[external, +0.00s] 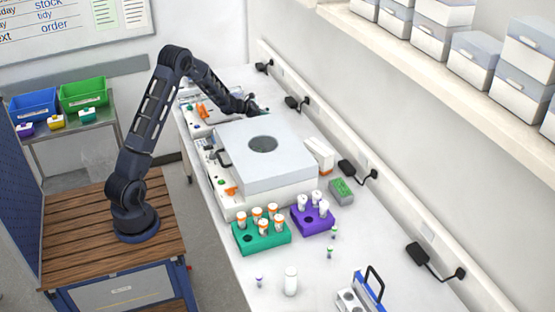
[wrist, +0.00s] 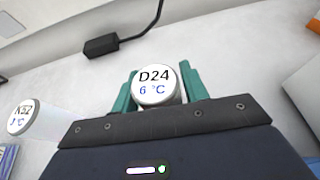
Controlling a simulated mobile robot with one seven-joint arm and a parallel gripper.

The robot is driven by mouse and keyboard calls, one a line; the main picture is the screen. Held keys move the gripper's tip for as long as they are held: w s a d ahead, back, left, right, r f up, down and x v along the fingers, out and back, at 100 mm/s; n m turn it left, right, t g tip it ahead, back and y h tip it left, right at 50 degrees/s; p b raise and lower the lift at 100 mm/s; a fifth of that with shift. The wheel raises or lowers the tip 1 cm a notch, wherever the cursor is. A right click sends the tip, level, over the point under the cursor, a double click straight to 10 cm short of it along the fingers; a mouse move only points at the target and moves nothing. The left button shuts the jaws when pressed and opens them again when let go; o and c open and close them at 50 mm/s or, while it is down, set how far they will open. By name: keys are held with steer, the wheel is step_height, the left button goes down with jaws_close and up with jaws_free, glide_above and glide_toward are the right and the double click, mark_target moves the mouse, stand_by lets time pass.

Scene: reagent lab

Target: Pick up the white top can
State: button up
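A can with a white top (wrist: 156,86), marked "D24 6 °C", stands between the teal fingers of my gripper (wrist: 160,84) in the wrist view. One finger is on its left and one on its right, both very near its sides. I cannot tell whether they press on it or stand just apart. In the external view my gripper (external: 256,109) is at the far end of the bench, behind the large white machine. The can cannot be made out there.
A second white-topped container (wrist: 21,117) lies at the left in the wrist view. A black plug (wrist: 101,46) with a cable is beyond the can. The white machine (external: 285,180), a green rack (external: 262,240) and a purple rack (external: 311,220) stand nearer on the bench.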

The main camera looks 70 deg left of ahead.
steer(key=c, duration=0.7)
step_height(320, 180, up, 20)
steer(key=shift+r, duration=0.1)
